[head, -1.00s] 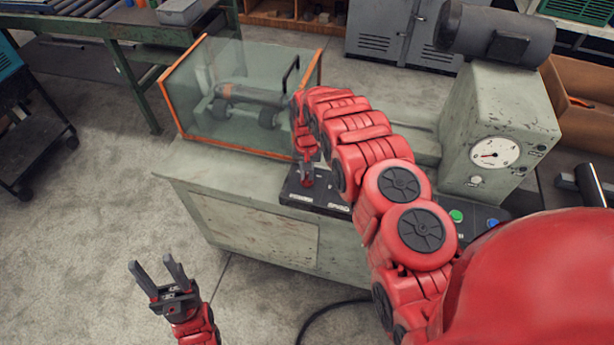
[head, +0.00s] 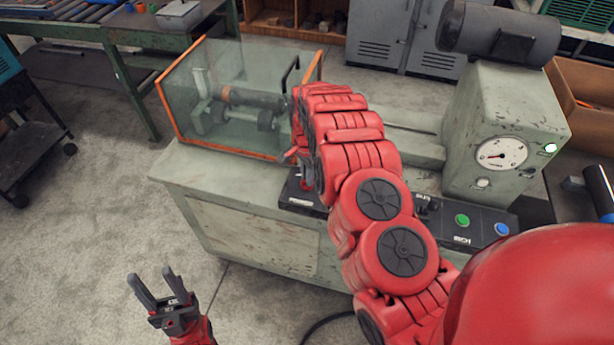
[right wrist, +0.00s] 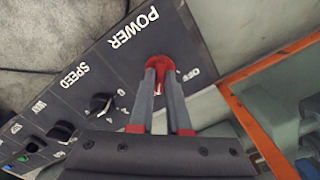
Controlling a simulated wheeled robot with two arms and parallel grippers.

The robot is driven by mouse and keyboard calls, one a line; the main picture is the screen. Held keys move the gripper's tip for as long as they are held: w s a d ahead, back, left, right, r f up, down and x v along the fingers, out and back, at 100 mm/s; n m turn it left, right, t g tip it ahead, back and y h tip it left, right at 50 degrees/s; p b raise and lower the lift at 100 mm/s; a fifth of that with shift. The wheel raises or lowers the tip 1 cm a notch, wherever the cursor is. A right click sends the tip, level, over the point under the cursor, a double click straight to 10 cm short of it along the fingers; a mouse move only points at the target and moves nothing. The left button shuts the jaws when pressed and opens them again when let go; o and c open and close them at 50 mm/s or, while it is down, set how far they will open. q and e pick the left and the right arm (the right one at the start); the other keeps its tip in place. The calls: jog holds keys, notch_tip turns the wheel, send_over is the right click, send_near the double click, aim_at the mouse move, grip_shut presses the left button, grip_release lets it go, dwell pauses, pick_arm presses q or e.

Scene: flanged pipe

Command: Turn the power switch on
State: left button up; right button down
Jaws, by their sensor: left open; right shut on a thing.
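The red power switch (right wrist: 160,66) sits on the dark control panel (right wrist: 103,62) beside the white POWER label (right wrist: 135,27). An OFF mark (right wrist: 190,74) shows to its right in the right wrist view. My right gripper (right wrist: 161,80) is shut on the switch, one finger on each side, and the fingers hide part of it. In the head view, my right arm covers much of the panel (head: 470,222). A small lamp (head: 550,148) on the machine's gauge box glows pale green-white. My left gripper (head: 150,274) is open and empty, over the floor in front of the machine.
A speed knob (right wrist: 102,104) and further knobs lie along the panel. A clear guard box with an orange frame (head: 220,148) stands beside the switch, close to my right gripper. Green (head: 462,220) and blue (head: 502,229) buttons are at the panel's right end.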

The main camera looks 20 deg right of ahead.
jog(key=shift+m, duration=0.5)
dwell(0.3)
jog(key=c, duration=0.9)
grip_release()
jog(key=shift+r, duration=0.1)
